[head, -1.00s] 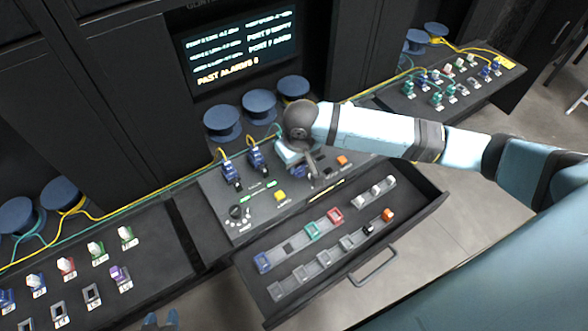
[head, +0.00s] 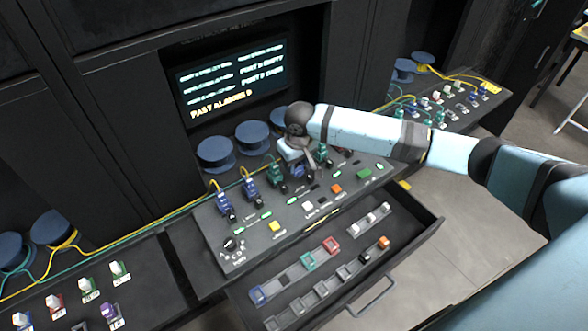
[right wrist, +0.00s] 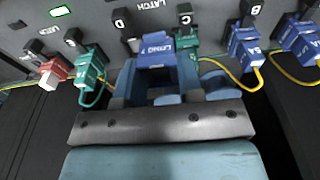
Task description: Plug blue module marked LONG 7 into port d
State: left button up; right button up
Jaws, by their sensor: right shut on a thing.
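The blue module (right wrist: 157,50), its label partly readable as LONG, is between the fingers of my right gripper (right wrist: 156,88) in the right wrist view. The gripper is shut on it. The module is at the panel beside the dark latch marked D (right wrist: 121,24). I cannot tell whether it is seated in port D, whose opening is hidden. In the head view my right gripper (head: 300,168) is over the panel between two green modules, and the blue module is mostly hidden. My left gripper is not in view.
In the right wrist view a green module (right wrist: 186,42) at C and a blue module (right wrist: 245,45) at B stand right of the gripper. Another green module (right wrist: 90,68) and a red one (right wrist: 52,72) stand left. An open drawer (head: 440,222) lies below the panel (head: 235,262).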

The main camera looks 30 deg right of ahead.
jog(key=w+d+f+b, duration=0.1)
jog(key=w, duration=0.1)
jog(key=w+d+f+b, duration=0.1)
jog(key=w, duration=0.1)
jog(key=w+d+f+b, duration=0.1)
jog(key=w+d, duration=0.1)
jog(key=shift+d, duration=0.1)
jog(key=shift+f+b, duration=0.35)
jog(key=shift+f, duration=1.25)
jog(key=shift+p, duration=0.55)
jog(key=shift+p, duration=0.5)
